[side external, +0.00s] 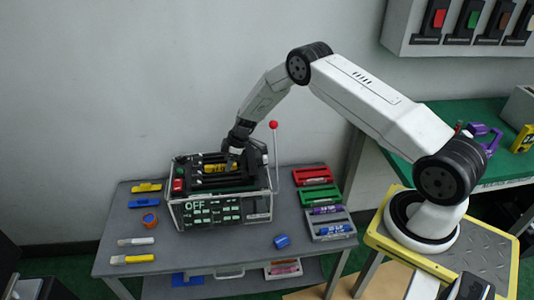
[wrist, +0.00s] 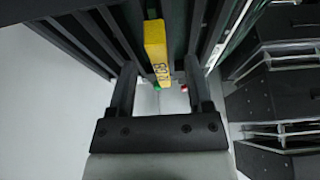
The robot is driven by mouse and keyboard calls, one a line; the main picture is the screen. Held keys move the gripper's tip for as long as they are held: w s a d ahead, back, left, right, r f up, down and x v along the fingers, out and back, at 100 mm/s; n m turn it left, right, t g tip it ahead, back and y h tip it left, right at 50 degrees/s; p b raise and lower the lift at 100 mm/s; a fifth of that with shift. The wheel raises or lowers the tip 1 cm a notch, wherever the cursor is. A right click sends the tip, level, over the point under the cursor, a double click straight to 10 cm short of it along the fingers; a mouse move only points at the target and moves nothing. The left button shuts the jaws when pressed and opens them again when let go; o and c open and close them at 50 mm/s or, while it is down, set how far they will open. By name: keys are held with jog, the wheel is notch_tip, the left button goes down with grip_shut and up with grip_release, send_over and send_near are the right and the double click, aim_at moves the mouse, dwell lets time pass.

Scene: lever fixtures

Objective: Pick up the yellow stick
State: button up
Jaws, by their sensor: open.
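A yellow stick (side external: 214,168) with dark markings lies in the slotted top of a black box fixture with an "OFF" panel. In the wrist view the yellow stick (wrist: 155,48) lies between dark rails, seen between the two fingers of my gripper (wrist: 158,72). The fingers are apart with a gap on each side of the stick, and they do not hold it. In the side view my gripper (side external: 231,157) is down at the top of the fixture, close to the stick. Its fingertips are partly hidden there by the fixture.
The fixture (side external: 225,210) has a clear frame and a red-knobbed lever (side external: 274,126) at its right. Red, green and grey trays (side external: 333,232) stand at the table's right. A yellow block (side external: 146,187), a blue block and a yellow-handled brush (side external: 133,259) lie at the left.

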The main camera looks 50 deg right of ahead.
jog(key=shift+x, duration=1.05)
grip_shut()
